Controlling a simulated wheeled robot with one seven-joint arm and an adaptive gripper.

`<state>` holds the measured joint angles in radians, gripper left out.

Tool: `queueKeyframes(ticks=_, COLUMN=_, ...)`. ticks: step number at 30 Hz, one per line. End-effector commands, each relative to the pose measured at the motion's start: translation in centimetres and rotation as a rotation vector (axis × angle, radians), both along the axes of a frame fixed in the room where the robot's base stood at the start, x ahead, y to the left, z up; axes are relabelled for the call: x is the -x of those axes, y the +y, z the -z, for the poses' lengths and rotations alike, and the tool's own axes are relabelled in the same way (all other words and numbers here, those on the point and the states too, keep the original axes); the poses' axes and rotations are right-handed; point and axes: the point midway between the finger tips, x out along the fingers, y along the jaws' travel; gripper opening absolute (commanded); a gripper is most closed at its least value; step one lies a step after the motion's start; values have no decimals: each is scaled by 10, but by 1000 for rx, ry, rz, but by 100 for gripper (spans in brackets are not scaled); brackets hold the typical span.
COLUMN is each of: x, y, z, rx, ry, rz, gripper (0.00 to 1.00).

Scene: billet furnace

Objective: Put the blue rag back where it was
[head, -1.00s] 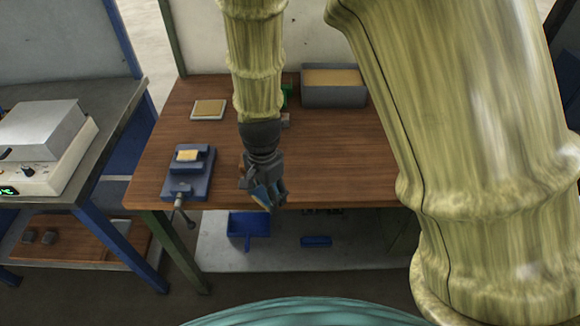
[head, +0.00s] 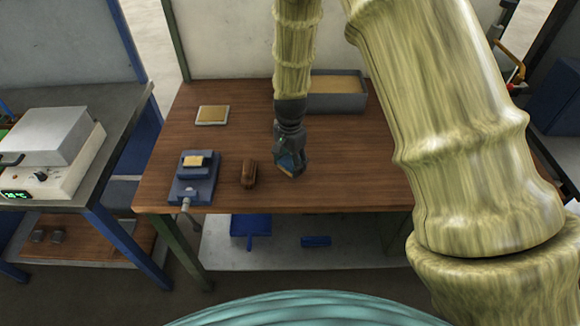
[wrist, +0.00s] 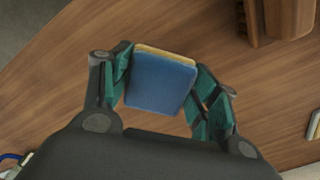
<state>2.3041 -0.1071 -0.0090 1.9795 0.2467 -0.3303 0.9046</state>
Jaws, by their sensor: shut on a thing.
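My gripper (head: 290,169) is over the wooden workbench, right of the brown block, and it also shows in the wrist view (wrist: 162,85). Its teal-padded fingers are shut on the blue rag (wrist: 160,82), which looks like a flat blue pad with a yellowish layer along its far edge. In the head view only a small bit of the blue rag (head: 287,162) shows between the fingers. The gap between the rag and the bench top is hard to judge.
On the wooden workbench (head: 350,190) are a blue vise (head: 180,190), a brown block (head: 248,174), a tan-topped plate (head: 212,115) and a grey bin (head: 345,102). Blue items (head: 316,241) lie on the shelf below. A white-grey heater (head: 50,145) stands on the left table.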

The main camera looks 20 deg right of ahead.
Motion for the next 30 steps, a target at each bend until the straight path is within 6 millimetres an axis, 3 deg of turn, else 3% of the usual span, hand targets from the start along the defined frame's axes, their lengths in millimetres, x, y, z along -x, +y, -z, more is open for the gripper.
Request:
queueKeyframes(ticks=12, x=1, y=0, z=31, rx=0, ry=1, rz=1, gripper=41)
queueKeyframes(ticks=26, x=1, y=0, z=37, rx=0, ry=1, rz=1, gripper=41)
queueKeyframes(ticks=27, x=1, y=0, z=36, rx=-1, ry=0, rz=1, gripper=64)
queueKeyframes(ticks=30, x=1, y=0, z=36, rx=0, ry=1, rz=1, gripper=82)
